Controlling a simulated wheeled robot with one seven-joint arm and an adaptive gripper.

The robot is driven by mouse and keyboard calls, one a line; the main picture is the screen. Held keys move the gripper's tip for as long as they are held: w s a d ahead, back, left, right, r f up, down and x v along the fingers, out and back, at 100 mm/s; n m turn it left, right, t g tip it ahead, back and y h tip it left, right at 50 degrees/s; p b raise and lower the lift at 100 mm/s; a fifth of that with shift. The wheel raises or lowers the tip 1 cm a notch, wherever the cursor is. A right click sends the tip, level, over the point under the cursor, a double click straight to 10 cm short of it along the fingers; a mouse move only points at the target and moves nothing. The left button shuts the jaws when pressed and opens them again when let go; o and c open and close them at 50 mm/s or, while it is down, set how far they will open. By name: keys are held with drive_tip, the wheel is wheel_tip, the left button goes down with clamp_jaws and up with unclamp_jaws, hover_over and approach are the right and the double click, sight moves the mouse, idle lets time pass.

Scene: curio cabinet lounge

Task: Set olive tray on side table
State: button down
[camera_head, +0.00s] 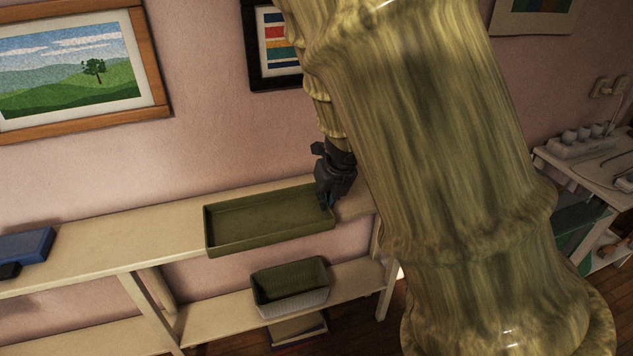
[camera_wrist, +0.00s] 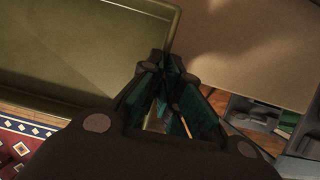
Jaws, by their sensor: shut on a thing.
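The olive tray (camera_head: 262,220) is a shallow rectangular tray, empty and about level, at the cream shelf's upper board. Its front edge overlaps the board's front edge in the head view; I cannot tell whether it rests there or hangs just above. My gripper (camera_head: 328,203) is at the tray's right end, shut on its rim.
The cream shelf unit (camera_head: 80,263) runs along the pink wall. A blue box (camera_head: 27,246) lies on its left part. A dark green bin (camera_head: 290,285) stands on the lower board. A power strip (camera_head: 582,143) lies on the white table. My arm hides much of the right side.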

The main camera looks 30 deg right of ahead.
drive_tip(key=w+d+p, duration=0.1)
drive_tip(key=w, duration=0.2)
drive_tip(key=w+d+p, duration=0.1)
drive_tip(key=w+d, duration=0.1)
drive_tip(key=w, duration=0.1)
drive_tip(key=w+d+p, duration=0.1)
drive_tip(key=w+d, duration=0.1)
drive_tip(key=w, duration=0.1)
drive_tip(key=shift+w+d+f, duration=0.2)
drive_tip(key=shift+w+f, duration=0.05)
drive_tip(key=shift+f, duration=0.1)
drive_tip(key=shift+f+b, duration=0.4)
drive_tip(key=shift+f, duration=1.45)
drive_tip(key=shift+f, duration=0.1)
drive_tip(key=c, duration=1.6)
unclamp_jaws()
drive_tip(key=shift+c, duration=0.2)
drive_tip(key=shift+s+r, duration=0.2)
drive_tip(key=shift+r, duration=0.4)
drive_tip(key=p+v, duration=0.1)
drive_tip(key=v, duration=1)
drive_tip(key=shift+p, duration=0.4)
